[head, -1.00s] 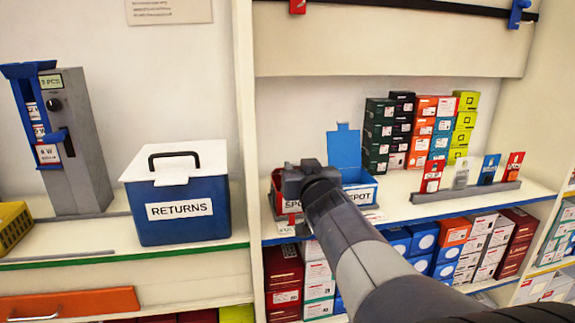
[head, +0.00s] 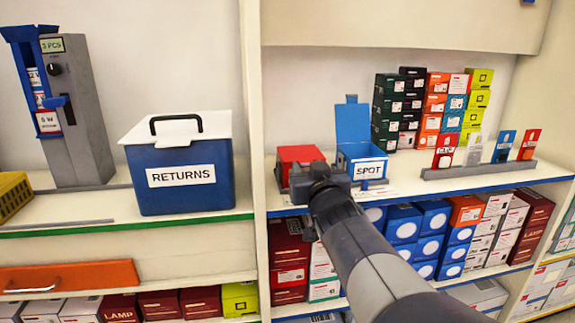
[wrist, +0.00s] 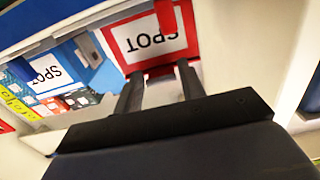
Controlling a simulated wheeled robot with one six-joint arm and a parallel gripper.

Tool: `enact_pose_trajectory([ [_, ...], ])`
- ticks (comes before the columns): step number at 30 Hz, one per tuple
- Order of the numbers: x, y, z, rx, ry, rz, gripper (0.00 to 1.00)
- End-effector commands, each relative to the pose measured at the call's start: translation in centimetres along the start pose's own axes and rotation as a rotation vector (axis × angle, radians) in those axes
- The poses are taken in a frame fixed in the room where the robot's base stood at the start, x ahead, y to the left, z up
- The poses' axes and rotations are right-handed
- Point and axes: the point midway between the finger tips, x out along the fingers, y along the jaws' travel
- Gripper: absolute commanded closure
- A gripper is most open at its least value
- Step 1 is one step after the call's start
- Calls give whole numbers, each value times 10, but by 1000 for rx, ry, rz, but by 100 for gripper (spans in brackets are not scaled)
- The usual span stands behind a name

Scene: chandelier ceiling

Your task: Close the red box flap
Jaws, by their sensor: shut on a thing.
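The red box (head: 284,181) stands on the middle shelf, left of the blue box. Its red flap (head: 299,154) shows as a flat red panel over the top, partly behind my gripper (head: 325,178). In the wrist view the red box (wrist: 193,28) shows its white SPOT label near the fingertips. My gripper (wrist: 160,72) has its two fingers a little apart at the red edge and is shut on the red flap there. The exact contact is hard to see, and in the head view my wrist hides the fingertips and the box front.
The blue box (head: 352,156) stands close on the right with its flap (head: 352,121) upright. Stacked cartons (head: 410,105) stand behind it, and a rack of cards (head: 480,169) is to the right. The blue RETURNS bin (head: 182,190) is left of the shelf divider (head: 250,110).

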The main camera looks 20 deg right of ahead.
Motion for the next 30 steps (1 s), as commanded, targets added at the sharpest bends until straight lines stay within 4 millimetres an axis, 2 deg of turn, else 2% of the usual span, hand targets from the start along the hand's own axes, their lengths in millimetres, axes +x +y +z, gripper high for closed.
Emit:
enact_pose_trajectory([
  [1, 1, 1, 10, 0, -14, 3, 100],
  [6, 1, 1, 15, 1, -14, 3, 100],
  [21, 1, 0, 18, 1, -17, 2, 100],
  [22, 1, 0, 18, 1, -17, 2, 61],
  [30, 1, 0, 13, 0, -7, 1, 39],
])
